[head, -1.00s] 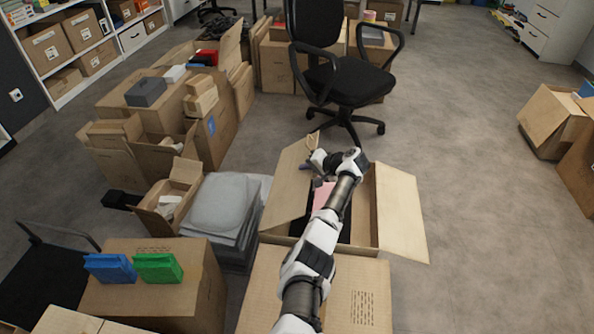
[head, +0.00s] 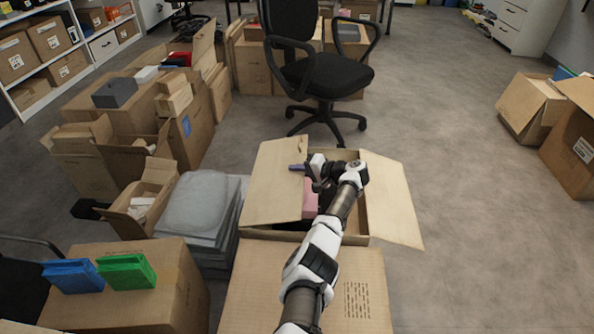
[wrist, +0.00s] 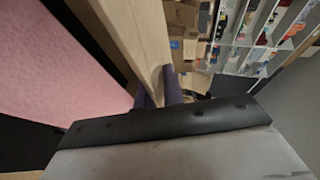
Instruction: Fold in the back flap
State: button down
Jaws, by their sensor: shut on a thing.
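An open carton (head: 258,235) stands in front of me. Its left flap (head: 270,190) and right flap (head: 397,205) lie spread outward. The back edge is partly hidden behind my wrist, so I cannot tell the back flap's exact angle. My gripper (head: 298,167) is over the back left of the carton, with its purple fingertips near the left flap's inner edge. In the wrist view, the purple fingers (wrist: 165,88) are shut at the edge of a cardboard panel (wrist: 128,35), which looks like the flap. A pink item (head: 310,197) lies inside; it fills the wrist view's left (wrist: 60,55).
A closed carton (head: 300,280) stands directly in front of the open one. Grey stacked sheets (head: 195,205) are close on its left. An office chair (head: 320,75) stands behind. The floor to the right (head: 450,150) is clear.

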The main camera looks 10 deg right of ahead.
jog(key=shift+f, duration=0.35)
jog(key=c, duration=1.6)
grip_release()
jog(key=shift+r, duration=0.1)
jog(key=shift+s+d+r, duration=0.2)
jog(key=shift+d, duration=0.1)
jog(key=p+v, duration=0.1)
jog(key=v, duration=1.2)
jog(key=shift+p, duration=0.4)
jog(key=shift+a, duration=0.1)
jog(key=shift+c, duration=0.6)
